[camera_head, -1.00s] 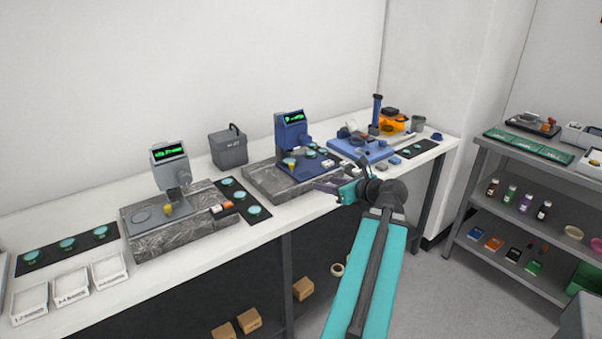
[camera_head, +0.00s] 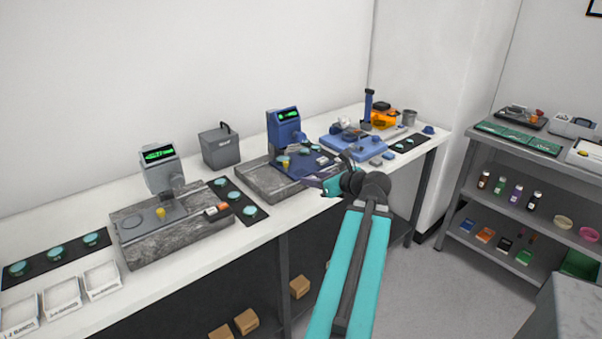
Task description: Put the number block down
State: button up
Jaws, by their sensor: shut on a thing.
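My gripper (camera_head: 318,181) is at the front edge of the bench, just in front of the blue interferometer's (camera_head: 285,131) grey stone base (camera_head: 262,181). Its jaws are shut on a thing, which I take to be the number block. The block itself is too small and too covered by the jaws and wrist to make out. Similar small blocks, one white and one orange (camera_head: 223,206), lie on the stone base of the grey interferometer (camera_head: 161,170). I cannot tell whether the gripper touches the base.
The white bench (camera_head: 190,262) also carries a grey box (camera_head: 220,147), a black mat (camera_head: 236,205) with teal discs, white trays (camera_head: 62,297) and a blue plate (camera_head: 352,147). A grey shelf unit (camera_head: 500,207) stands right. Bare bench lies along the front edge at left.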

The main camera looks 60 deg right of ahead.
jog(key=p, duration=0.3)
send_over(302, 173)
jog(key=a, duration=0.1)
jog(key=shift+s+f, duration=0.45)
jog(key=shift+f, duration=0.2)
jog(key=shift+w+d, duration=0.45)
jog(key=shift+w, duration=0.05)
jog(key=shift+f+p, duration=0.3)
jog(key=shift+f, duration=1.55)
jog(key=shift+f, duration=0.1)
jog(key=o, duration=1)
jog(key=shift+o, duration=0.2)
jog(key=b+v, duration=0.2)
jog(key=v, duration=1)
jog(key=shift+r, duration=0.25)
